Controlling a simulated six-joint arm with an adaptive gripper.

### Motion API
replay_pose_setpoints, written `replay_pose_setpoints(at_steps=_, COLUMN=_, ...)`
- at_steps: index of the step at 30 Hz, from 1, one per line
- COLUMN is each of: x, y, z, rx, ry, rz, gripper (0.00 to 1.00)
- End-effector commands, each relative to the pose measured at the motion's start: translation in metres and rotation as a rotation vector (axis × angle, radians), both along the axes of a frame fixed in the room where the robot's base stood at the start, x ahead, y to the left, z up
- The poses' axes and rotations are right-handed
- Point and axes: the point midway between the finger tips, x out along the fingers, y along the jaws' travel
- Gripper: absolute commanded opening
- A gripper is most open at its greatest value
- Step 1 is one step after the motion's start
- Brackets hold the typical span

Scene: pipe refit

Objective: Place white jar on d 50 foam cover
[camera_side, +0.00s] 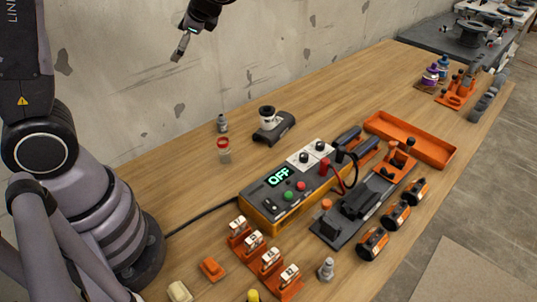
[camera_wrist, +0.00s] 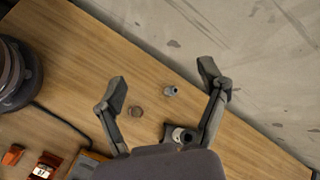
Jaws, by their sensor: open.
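A small white jar with a dark top (camera_side: 267,115) stands upright on a dark stand (camera_side: 285,128) near the back of the wooden table. In the wrist view the jar (camera_wrist: 177,134) is partly hidden by my gripper. I cannot tell which thing is the d 50 foam cover; no label for it is readable. A clear jar with a red rim (camera_side: 224,153) and a small grey bottle (camera_side: 222,124) stand to the left of the stand. My gripper (camera_side: 181,50) is open and empty, high above the table; its spread fingers show in the wrist view (camera_wrist: 163,88).
A box with an OFF display (camera_side: 285,190) sits mid-table, its black cable running left. Orange holders with white-labelled parts (camera_side: 262,255) stand in front. An orange tray (camera_side: 410,139) and black-orange cylinders (camera_side: 396,214) lie right. The wall borders the table's back edge.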

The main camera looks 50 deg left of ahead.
Motion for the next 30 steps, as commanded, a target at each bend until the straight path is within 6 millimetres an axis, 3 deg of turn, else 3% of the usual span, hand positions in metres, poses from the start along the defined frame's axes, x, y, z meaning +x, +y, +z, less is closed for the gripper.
replay_pose_setpoints(at_steps=1, x=-0.021, y=-0.005, z=0.013, rx=-0.089, ry=-0.087, rz=0.059, gripper=0.73)
replay_pose_setpoints(at_steps=6, x=-0.08, y=-0.035, z=0.035, rx=-0.4, ry=-0.357, rz=0.231, gripper=0.73)
replay_pose_setpoints(at_steps=12, x=-0.124, y=-0.075, z=0.053, rx=-0.726, ry=-0.654, rz=0.357, gripper=0.73)
replay_pose_setpoints(at_steps=18, x=-0.141, y=-0.097, z=0.062, rx=-0.897, ry=-0.807, rz=0.405, gripper=0.73)
replay_pose_setpoints(at_steps=30, x=-0.143, y=-0.1, z=0.063, rx=-0.921, ry=-0.827, rz=0.412, gripper=0.73)
